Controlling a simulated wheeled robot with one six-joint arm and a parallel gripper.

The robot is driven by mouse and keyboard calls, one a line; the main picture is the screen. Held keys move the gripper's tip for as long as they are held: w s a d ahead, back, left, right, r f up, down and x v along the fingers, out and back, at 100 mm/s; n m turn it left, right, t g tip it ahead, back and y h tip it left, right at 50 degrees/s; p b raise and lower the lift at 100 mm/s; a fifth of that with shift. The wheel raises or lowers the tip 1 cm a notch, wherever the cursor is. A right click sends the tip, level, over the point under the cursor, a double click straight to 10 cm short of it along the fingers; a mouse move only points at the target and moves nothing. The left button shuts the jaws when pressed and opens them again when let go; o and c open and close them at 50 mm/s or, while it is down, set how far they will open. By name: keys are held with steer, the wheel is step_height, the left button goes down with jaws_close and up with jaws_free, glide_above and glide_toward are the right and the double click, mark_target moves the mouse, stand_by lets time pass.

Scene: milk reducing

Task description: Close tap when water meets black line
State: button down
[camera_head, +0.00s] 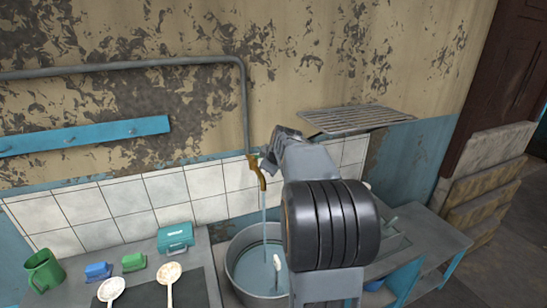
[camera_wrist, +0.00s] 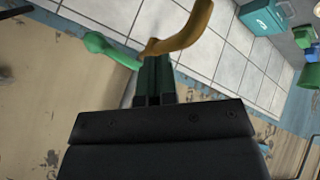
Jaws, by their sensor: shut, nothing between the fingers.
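The brass tap (camera_head: 258,174) hangs from the wall pipe, and a stream of water (camera_head: 265,220) falls from it into a large grey metal pot (camera_head: 234,262). Water (camera_head: 256,275) stands in the pot; I cannot make out a black line. My gripper (camera_head: 272,150) is beside the top of the tap, partly hidden by my own arm. In the wrist view my gripper (camera_wrist: 154,62) is shut and empty, its fingertips close to the orange tap (camera_wrist: 188,30) and its green handle (camera_wrist: 100,46). Whether they touch is unclear.
A teal box (camera_head: 175,237), a green mug (camera_head: 44,271), blue and green small items and two spoons lie on the counter at left. A metal rack (camera_head: 356,117) is on the wall at right. A pale object (camera_head: 278,262) shows in the pot.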

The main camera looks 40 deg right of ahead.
steer(key=shift+w+d+f+p, duration=0.15)
steer(key=shift+w+d+p, duration=0.45)
steer(key=shift+w+d, duration=0.3)
steer(key=shift+w+d+f+p, duration=0.1)
steer(key=shift+w+d+p, duration=0.45)
steer(key=shift+w+d, duration=0.3)
steer(key=shift+s, duration=0.1)
